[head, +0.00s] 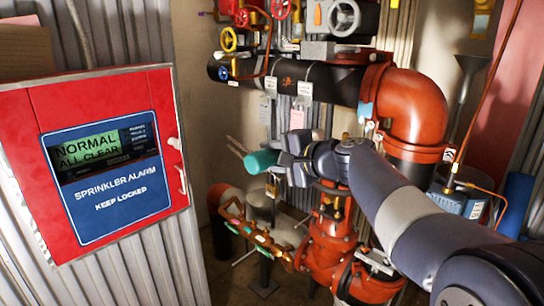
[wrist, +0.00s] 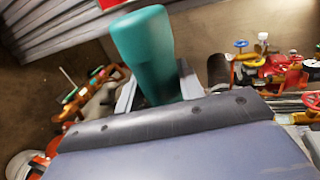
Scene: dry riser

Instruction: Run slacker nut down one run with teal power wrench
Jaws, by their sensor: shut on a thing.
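My gripper (head: 284,161) is shut on the teal power wrench (head: 260,162), near the middle of the head view. The wrench's rounded teal body sticks out to the left of the jaws. In the wrist view the teal body (wrist: 145,48) stands up between the grey jaws, which hide its lower part. The wrench hangs in the air, left of and below the orange pipe elbow (head: 411,100). Flanges show on the orange pipework, but the nuts are too small to tell which is slacker. I see no contact between wrench and nut.
The red sprinkler alarm cabinet (head: 171,110) fills the left. A black pipe (head: 325,83) with hanging tags and coloured handwheels crosses above my gripper. Orange valves (head: 325,245) stand below. A low rack with orange handles (head: 258,237) is on the lower left. Bare floor shows around it.

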